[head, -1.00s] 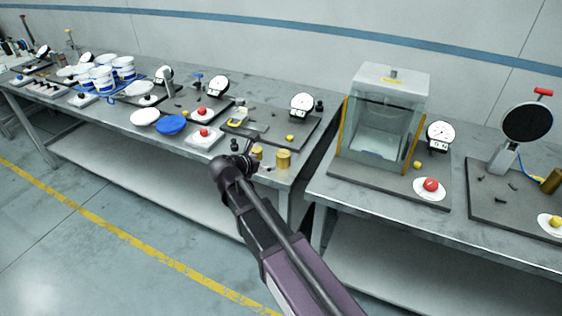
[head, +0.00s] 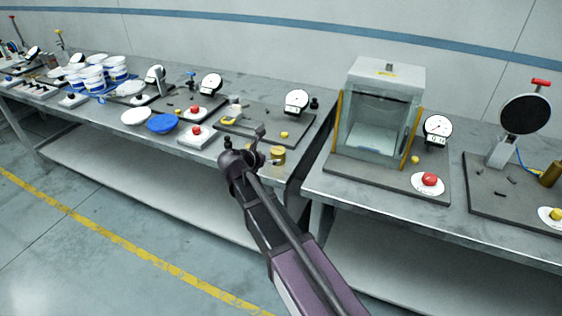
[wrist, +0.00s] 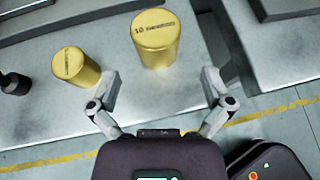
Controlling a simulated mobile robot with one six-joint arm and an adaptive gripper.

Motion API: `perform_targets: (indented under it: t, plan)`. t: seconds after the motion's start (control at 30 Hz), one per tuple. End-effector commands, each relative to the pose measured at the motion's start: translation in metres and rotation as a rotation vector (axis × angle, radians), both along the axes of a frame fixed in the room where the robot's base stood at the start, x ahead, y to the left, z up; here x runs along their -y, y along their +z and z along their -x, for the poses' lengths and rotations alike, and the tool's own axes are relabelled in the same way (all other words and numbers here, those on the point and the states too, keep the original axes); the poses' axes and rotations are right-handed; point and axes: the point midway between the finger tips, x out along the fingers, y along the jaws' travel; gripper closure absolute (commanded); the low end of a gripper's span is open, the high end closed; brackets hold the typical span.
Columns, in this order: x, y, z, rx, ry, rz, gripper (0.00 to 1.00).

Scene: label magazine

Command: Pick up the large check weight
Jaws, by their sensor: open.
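In the wrist view the large check weight (wrist: 157,40) stands upright on the steel bench, beyond and roughly centred between my fingertips. My gripper (wrist: 160,80) is open and empty, with one finger to each side. A smaller brass weight (wrist: 75,68) stands to the left, just outside the left finger. In the head view the large check weight (head: 278,156) is near the bench's right front corner, beside the end of my arm. There my arm hides most of the smaller weight.
A dark knob-shaped piece (wrist: 14,83) stands left of the smaller weight. In the head view a dark mat with a dial gauge (head: 297,101) lies behind the weights. A gap separates this bench from the right one, which bears a glass-sided cabinet (head: 385,110).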

Motion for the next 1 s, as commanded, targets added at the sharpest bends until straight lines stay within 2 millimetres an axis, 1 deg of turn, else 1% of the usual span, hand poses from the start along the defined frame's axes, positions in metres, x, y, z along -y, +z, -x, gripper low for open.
perform_targets:
  t: [0.03, 0.17, 0.63, 0.77, 1.0]
  plan:
    - [0.003, -0.005, -0.005, 0.0, -0.001, 0.0, 0.0]
    - [0.006, -0.007, -0.01, 0.001, 0.0, -0.001, 0.0]
    - [0.007, -0.009, -0.014, 0.0, 0.001, 0.0, 0.0]
    - [0.011, -0.015, -0.022, 0.0, 0.0, 0.0, 0.0]
    - [0.022, -0.029, -0.043, 0.001, 0.001, 0.0, 0.0]
